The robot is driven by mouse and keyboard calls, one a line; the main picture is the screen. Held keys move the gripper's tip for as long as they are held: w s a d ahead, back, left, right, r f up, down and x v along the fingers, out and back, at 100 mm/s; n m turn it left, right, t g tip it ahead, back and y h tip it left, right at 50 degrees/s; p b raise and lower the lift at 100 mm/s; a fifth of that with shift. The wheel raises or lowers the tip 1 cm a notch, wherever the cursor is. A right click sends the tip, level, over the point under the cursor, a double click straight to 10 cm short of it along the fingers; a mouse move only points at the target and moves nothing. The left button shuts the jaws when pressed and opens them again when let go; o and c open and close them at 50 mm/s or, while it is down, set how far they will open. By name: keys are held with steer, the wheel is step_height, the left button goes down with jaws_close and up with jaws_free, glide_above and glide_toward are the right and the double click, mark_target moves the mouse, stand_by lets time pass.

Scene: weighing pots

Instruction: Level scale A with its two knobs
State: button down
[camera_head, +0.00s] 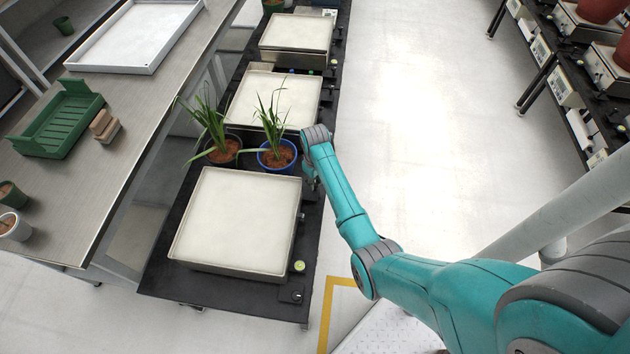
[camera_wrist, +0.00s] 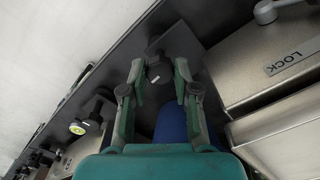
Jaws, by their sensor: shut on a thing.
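The nearest scale (camera_head: 235,222) has a broad pale pan and stands on a black bench. I cannot read a letter on it, so I cannot tell whether it is scale A. A round yellow-green level (camera_head: 299,266) sits by its right side; its bubble is too small to read. A dark knob (camera_head: 297,297) is at the front right corner. My gripper (camera_head: 311,182) is low beside the bench's right edge, close to the blue pot. In the wrist view my gripper (camera_wrist: 158,78) is shut on another dark knob (camera_wrist: 158,66), between its fingertips. A level (camera_wrist: 77,128) shows at left there.
A plant in a blue pot (camera_head: 277,155) and one in a dark pot (camera_head: 222,150) stand behind the nearest scale. More scales (camera_head: 272,98) line the bench beyond. A metal LOCK plate (camera_wrist: 292,62) shows at right in the wrist view. The floor (camera_head: 425,110) at right is clear.

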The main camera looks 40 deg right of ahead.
mark_target(315, 183)
steer(key=shift+n, duration=0.5)
steer(key=c, duration=0.9)
jaws_free()
steer(key=shift+o, duration=0.2)
step_height(315, 183, up, 12)
steer(key=shift+s, duration=0.1)
